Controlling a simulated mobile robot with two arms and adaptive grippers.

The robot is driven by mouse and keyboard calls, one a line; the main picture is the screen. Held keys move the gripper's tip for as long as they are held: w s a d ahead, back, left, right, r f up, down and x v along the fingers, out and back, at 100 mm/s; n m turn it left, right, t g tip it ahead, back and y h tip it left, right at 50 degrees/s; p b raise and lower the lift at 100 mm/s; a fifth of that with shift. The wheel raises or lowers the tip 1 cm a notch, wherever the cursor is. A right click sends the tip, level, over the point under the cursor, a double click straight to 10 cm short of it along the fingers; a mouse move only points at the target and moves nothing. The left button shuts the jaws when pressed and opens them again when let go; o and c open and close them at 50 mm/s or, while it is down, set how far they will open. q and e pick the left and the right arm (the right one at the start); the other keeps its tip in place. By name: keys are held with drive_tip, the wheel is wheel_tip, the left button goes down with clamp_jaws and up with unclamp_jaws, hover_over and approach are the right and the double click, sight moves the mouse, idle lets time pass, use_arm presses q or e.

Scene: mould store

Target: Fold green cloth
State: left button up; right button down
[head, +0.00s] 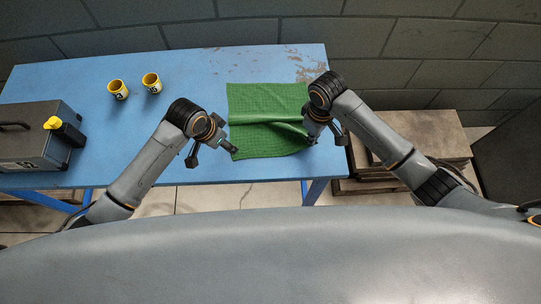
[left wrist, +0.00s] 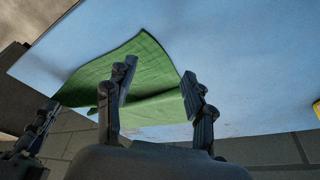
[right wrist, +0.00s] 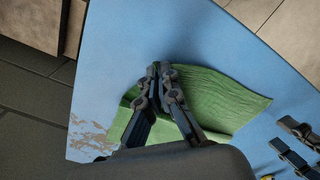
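The green cloth (head: 262,102) lies on the blue table near its right end, with a raised crease running across it toward my right gripper. My right gripper (head: 310,140) is at the cloth's right side; in the right wrist view its fingertips (right wrist: 160,72) are together on the cloth (right wrist: 225,98), which bunches up around them. My left gripper (head: 212,156) is just left of the cloth's near left corner. In the left wrist view its fingers (left wrist: 157,80) stand wide apart with nothing between them, and the cloth (left wrist: 145,65) shows beyond them.
Two yellow cups (head: 118,90) (head: 152,83) stand on the blue table (head: 200,65) at the back left. A dark case (head: 32,140) with a yellow-topped item (head: 62,130) stands at the left end. Wooden pallets (head: 425,135) are right of the table. The table's middle is clear.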

use_arm(q)
drive_tip(key=c, duration=0.3)
drive_tip(key=shift+w+d+r, duration=0.1)
drive_tip(key=shift+d+r, duration=0.1)
drive_tip(key=shift+r, duration=0.05)
wheel_tip(320, 180, up, 5)
drive_tip(key=d+n+g+y, duration=0.2)
drive_tip(key=shift+f, duration=4.95)
drive_tip(key=shift+f, duration=0.1)
clamp_jaws()
drive_tip(key=shift+r, duration=2.55)
